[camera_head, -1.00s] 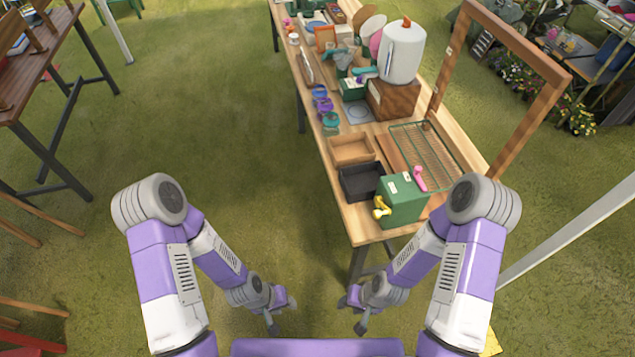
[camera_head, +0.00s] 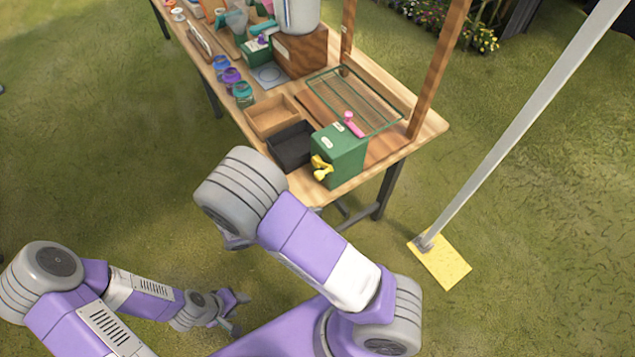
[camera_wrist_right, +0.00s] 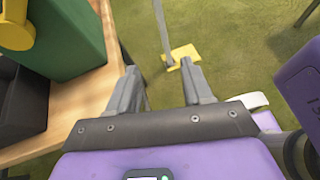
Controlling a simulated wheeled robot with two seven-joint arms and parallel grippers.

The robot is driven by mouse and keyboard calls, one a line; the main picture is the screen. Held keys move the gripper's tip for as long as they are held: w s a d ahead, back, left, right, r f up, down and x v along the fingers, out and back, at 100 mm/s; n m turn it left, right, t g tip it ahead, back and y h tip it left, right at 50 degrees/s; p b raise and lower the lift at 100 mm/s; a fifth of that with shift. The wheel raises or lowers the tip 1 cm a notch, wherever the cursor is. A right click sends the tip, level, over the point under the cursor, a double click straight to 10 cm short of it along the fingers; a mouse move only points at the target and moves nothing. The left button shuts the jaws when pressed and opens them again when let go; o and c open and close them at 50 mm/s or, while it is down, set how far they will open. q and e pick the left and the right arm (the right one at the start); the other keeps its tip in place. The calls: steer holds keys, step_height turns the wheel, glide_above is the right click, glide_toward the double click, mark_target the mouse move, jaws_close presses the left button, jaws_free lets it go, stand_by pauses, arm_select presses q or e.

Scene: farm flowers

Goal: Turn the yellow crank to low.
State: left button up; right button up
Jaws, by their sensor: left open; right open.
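The yellow crank (camera_head: 321,168) is on the front face of a green box (camera_head: 341,148) at the near end of the wooden table. In the right wrist view the crank (camera_wrist_right: 17,27) is at the top left, on the green box (camera_wrist_right: 75,35). My right gripper (camera_wrist_right: 162,84) is open and empty, to the right of the box and apart from the crank. In the head view my right arm's upper links hide this gripper. My left gripper (camera_head: 238,312) is low at the left, over the grass, away from the table.
A white post with a yellow foot (camera_head: 440,262) stands right of the table.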

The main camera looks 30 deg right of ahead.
mark_target(316, 177)
steer(key=w+a+r+n+t+h+b, duration=0.1)
steer(key=w+a+r+t+h+b, duration=0.25)
steer(key=r, duration=0.65)
steer(key=shift+t+h, duration=0.55)
steer(key=shift+h, duration=0.3)
steer(key=d, duration=0.2)
steer(key=w+d, duration=0.1)
steer(key=d, duration=0.2)
steer(key=w+d, duration=0.1)
steer(key=d, duration=0.1)
steer(key=shift+w+d+r+p, duration=0.15)
steer(key=shift+w+d+p, duration=0.1)
steer(key=shift+p, duration=0.1)
steer(key=shift+c, duration=0.3)
jaws_close()
